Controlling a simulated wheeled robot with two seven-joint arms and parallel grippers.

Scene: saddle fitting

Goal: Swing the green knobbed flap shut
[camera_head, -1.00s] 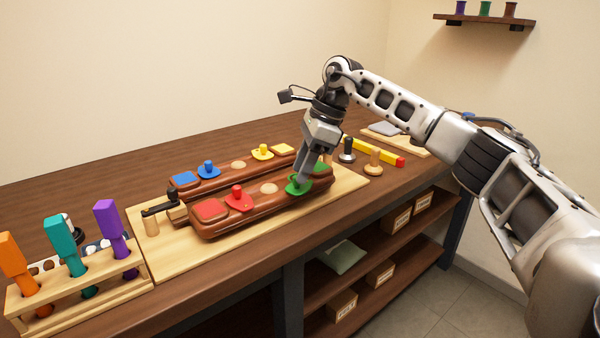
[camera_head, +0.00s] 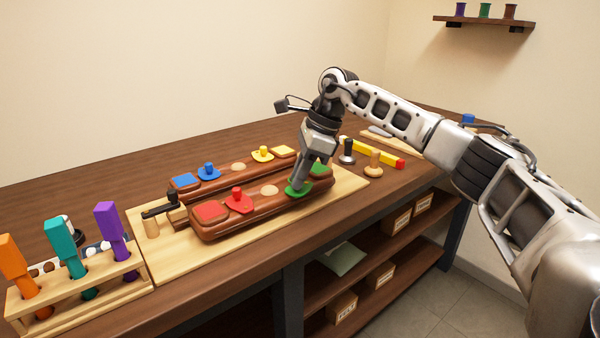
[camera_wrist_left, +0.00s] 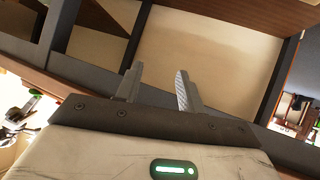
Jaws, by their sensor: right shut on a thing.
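The green knobbed flap (camera_head: 295,190) lies on the right end of the front brown leather piece, left of a green square patch (camera_head: 321,168). My right gripper (camera_head: 299,182) points down from above and is shut on the flap's knob, which its fingers hide. The flap's plate sits beside the green patch, not over it. In the left wrist view, my left gripper (camera_wrist_left: 158,82) is open, its two fingers apart with nothing between them; it is out of the head view.
The same front piece holds a red flap (camera_head: 238,203) and red patch (camera_head: 211,211). Behind it is a second piece with a blue flap (camera_head: 208,173) and yellow flap (camera_head: 262,155). A wooden tool rack (camera_head: 110,278) stands left; stamps and a yellow bar (camera_head: 375,152) lie right.

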